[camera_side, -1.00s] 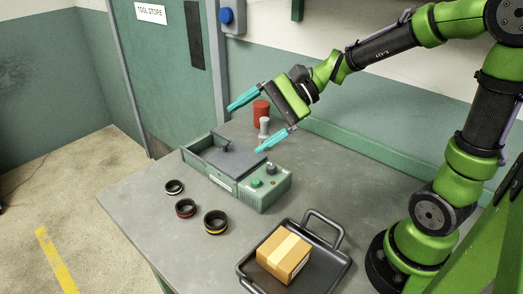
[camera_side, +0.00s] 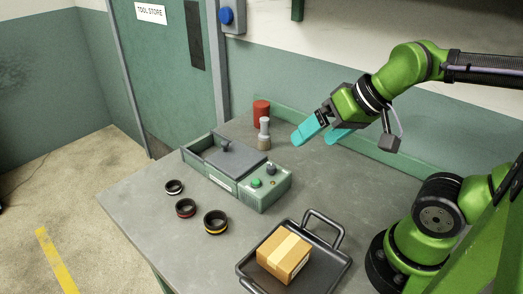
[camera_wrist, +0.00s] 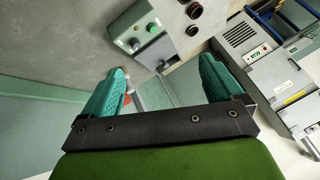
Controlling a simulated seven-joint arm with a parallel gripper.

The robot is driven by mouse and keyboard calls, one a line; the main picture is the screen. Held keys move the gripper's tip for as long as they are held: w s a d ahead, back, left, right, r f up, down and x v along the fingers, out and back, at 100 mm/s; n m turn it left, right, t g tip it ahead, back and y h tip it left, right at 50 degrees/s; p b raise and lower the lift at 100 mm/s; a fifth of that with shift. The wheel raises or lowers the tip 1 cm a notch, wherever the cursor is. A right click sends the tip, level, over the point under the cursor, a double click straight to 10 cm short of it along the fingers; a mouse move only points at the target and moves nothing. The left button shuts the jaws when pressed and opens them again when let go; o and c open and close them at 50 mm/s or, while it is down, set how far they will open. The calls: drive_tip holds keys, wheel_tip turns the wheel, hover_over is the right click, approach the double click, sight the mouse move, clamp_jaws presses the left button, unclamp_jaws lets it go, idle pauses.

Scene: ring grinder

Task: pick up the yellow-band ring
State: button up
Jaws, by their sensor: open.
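The yellow-band ring (camera_side: 215,229) is dark with a yellow stripe. It lies flat on the grey table, nearest the tray of three rings in the side view. The red-band ring (camera_side: 186,212) and white-band ring (camera_side: 174,190) lie in a row to its upper left. My gripper (camera_side: 313,139) is high above the back of the table, right of the grinder and well apart from the rings. Its cyan fingers are spread and empty.
A black tray (camera_side: 329,262) with a cardboard box (camera_side: 284,255) sits at front right. Bare table surrounds the rings.

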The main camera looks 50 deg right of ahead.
drive_tip(key=shift+c, duration=0.2)
drive_tip(key=n+g+h, duration=0.2)
drive_tip(key=n+g, duration=0.5)
hover_over(215, 216)
drive_tip(key=s+a, duration=0.2)
wheel_tip(215, 216, down, 7)
drive_tip(key=shift+n, duration=0.3)
drive_tip(key=f, duration=1.6)
drive_tip(key=shift+d+f, duration=0.3)
drive_tip(key=shift+f, duration=0.05)
drive_tip(key=shift+c, duration=0.4)
drive_tip(key=shift+r, duration=0.1)
drive_tip(key=c, duration=1.2)
